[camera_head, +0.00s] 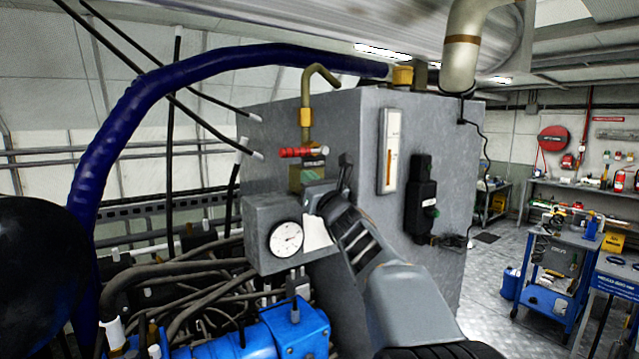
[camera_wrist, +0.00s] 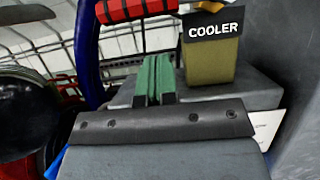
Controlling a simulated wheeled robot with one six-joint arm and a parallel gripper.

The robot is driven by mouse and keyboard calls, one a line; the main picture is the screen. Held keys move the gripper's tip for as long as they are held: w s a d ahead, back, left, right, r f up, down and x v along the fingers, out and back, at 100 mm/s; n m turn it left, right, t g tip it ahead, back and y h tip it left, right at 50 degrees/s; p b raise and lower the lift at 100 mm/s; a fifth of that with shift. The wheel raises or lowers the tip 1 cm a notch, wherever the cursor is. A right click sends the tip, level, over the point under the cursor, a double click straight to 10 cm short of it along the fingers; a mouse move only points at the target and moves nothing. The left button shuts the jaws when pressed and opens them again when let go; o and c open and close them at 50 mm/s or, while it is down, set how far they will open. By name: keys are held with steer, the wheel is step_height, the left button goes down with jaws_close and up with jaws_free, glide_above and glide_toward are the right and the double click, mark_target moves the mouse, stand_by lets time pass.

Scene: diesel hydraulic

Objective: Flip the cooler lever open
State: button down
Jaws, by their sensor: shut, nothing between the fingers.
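The cooler lever is a red ribbed handle (camera_head: 302,152) lying roughly horizontal across a brass valve on the grey tank. In the wrist view the red handle (camera_wrist: 133,9) runs along the top edge, partly cut off. A black "COOLER" label (camera_wrist: 214,27) sits on the brass valve body (camera_wrist: 211,63), to the right of the handle. My gripper (camera_head: 345,160) is just right of the valve in the head view. In the wrist view its green-padded fingers (camera_wrist: 153,79) are together and empty, below the handle and left of the brass body, with a visible gap to the handle.
A pressure gauge (camera_head: 286,239) on a grey box sits below the valve. A thick blue hose (camera_head: 180,80) arches over the left. A level gauge (camera_head: 390,151) and a black switch box (camera_head: 421,198) are on the tank's right face. Hoses crowd the lower left.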

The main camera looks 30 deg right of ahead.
mark_target(302, 151)
steer(key=r+p, duration=0.1)
steer(key=w+r, duration=0.1)
steer(key=r, duration=0.1)
steer(key=shift+w+r+p, duration=0.1)
steer(key=shift+r+p, duration=0.2)
steer(key=shift+p, duration=0.1)
